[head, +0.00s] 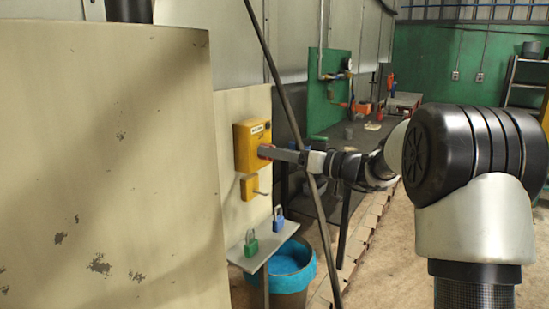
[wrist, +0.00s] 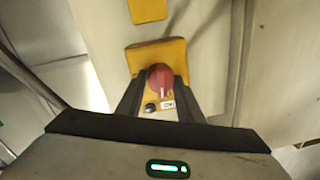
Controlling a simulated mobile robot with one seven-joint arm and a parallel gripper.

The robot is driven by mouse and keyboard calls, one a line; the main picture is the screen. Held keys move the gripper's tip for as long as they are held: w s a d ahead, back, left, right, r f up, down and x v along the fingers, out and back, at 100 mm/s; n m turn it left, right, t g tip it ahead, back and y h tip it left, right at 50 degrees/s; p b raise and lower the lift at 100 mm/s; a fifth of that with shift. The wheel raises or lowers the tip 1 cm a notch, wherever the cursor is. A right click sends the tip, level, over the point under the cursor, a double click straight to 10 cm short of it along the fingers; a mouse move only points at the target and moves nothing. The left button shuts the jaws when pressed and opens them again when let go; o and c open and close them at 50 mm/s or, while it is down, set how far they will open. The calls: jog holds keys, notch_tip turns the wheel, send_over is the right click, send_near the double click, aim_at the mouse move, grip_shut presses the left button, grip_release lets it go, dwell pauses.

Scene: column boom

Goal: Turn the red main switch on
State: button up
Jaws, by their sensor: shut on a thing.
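The red main switch (wrist: 160,78) is a red knob on a yellow box. In the wrist view it sits between the two dark fingers of my gripper (wrist: 160,92), which are shut on it. A white label and a dark round part show just below the knob. In the head view the yellow switch box (head: 251,146) is on the cream panel, and my gripper (head: 267,152) reaches its front from the right.
A smaller yellow holder (head: 249,187) with a peg hangs below the box. A shelf (head: 266,248) bears a green padlock (head: 251,243) and a blue padlock (head: 278,219). A blue-lined bin (head: 298,262) stands beneath. A thin dark pole (head: 285,92) slants close to my arm.

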jog(key=m+b, duration=0.3)
jog(key=shift+f, duration=0.25)
jog(key=m+b, duration=0.2)
jog(key=m, duration=0.7)
jog(key=shift+m+t, duration=0.4)
jog(key=shift+m+p, duration=0.35)
jog(key=shift+m, duration=1.75)
jog(key=shift+t, duration=0.3)
jog(key=o, duration=1.1)
jog(key=shift+c, duration=0.2)
jog(key=p+v, duration=0.1)
jog(key=v, duration=1.6)
jog(key=shift+s+d, duration=0.2)
